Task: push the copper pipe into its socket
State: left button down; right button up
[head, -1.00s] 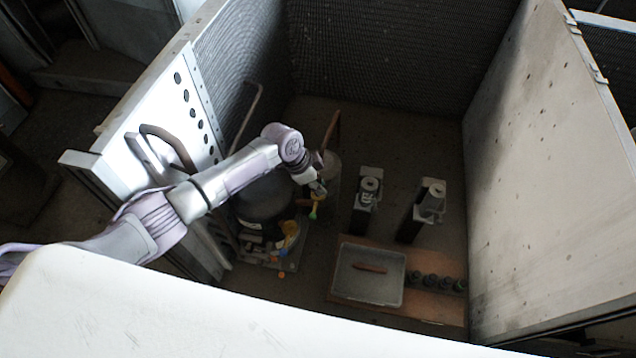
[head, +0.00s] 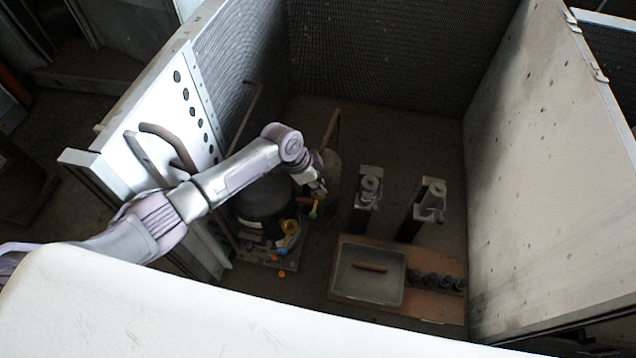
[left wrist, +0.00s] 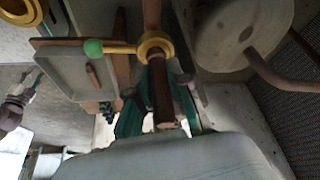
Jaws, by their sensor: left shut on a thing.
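My left gripper (head: 319,187) is low in the housing beside the dark compressor (head: 268,198). In the left wrist view its dark green fingers (left wrist: 160,112) are shut on a copper pipe (left wrist: 162,88). The pipe lines up with a brass ring-shaped fitting (left wrist: 155,45), with more copper pipe above it. How deep the pipe sits in the fitting I cannot tell. A brass arm with a green knob (left wrist: 93,47) sticks out from the fitting; the knob also shows in the head view (head: 313,213).
A grey tray (head: 340,285) holding a short copper-coloured piece (head: 369,267) stands on a brown board (head: 425,305) beside several dark round parts. Two upright black-and-grey tools (head: 368,190) (head: 430,200) stand behind. Housing walls enclose both sides; the floor behind the tools is clear.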

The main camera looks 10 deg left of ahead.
pick_arm(q)
jog(key=c, duration=0.5)
grip_release()
jog(key=shift+r+p, duration=3.3)
jog(key=shift+r, duration=0.25)
